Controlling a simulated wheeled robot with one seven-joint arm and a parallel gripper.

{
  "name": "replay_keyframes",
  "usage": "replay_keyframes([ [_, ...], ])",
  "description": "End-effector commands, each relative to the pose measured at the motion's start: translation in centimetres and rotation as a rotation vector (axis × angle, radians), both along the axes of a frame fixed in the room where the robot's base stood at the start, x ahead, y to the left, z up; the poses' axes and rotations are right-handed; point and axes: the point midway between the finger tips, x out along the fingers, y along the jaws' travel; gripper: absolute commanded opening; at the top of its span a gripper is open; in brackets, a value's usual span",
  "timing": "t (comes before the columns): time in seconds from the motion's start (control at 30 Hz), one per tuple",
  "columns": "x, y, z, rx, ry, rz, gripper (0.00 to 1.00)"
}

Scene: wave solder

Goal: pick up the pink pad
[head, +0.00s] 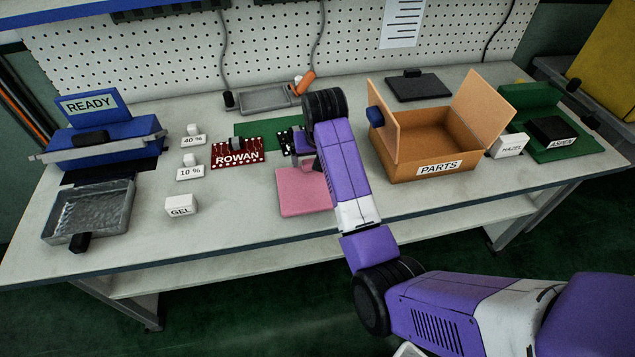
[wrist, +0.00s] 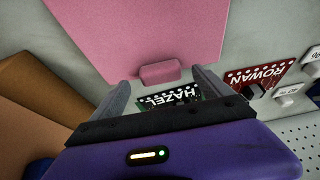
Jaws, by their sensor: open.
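The pink pad (head: 303,195) lies flat on the bench, left of the cardboard box, its right part hidden behind my arm. In the wrist view the pad (wrist: 150,30) fills the top and has a small raised pink tab (wrist: 160,72) at its near edge. My gripper (wrist: 161,80) is open, with one grey finger on each side of the tab. The fingers look apart from the tab; their height above the bench is hard to tell.
The open PARTS box (head: 430,155) stands right of my arm. A white GEL block (head: 181,206) stands left of the pad.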

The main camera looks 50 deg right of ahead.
Motion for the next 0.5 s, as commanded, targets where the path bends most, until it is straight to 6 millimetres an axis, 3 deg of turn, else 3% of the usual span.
replay_keyframes([
  [0.2,0.9,-0.5,-2.2,0.001,0.001,0.0,0.89],
  [0.47,1.0,-0.6,-2.4,-0.001,-0.002,0.0,0.89],
  [0.5,1.0,-0.6,-2.4,-0.001,-0.002,0.0,0.85],
])
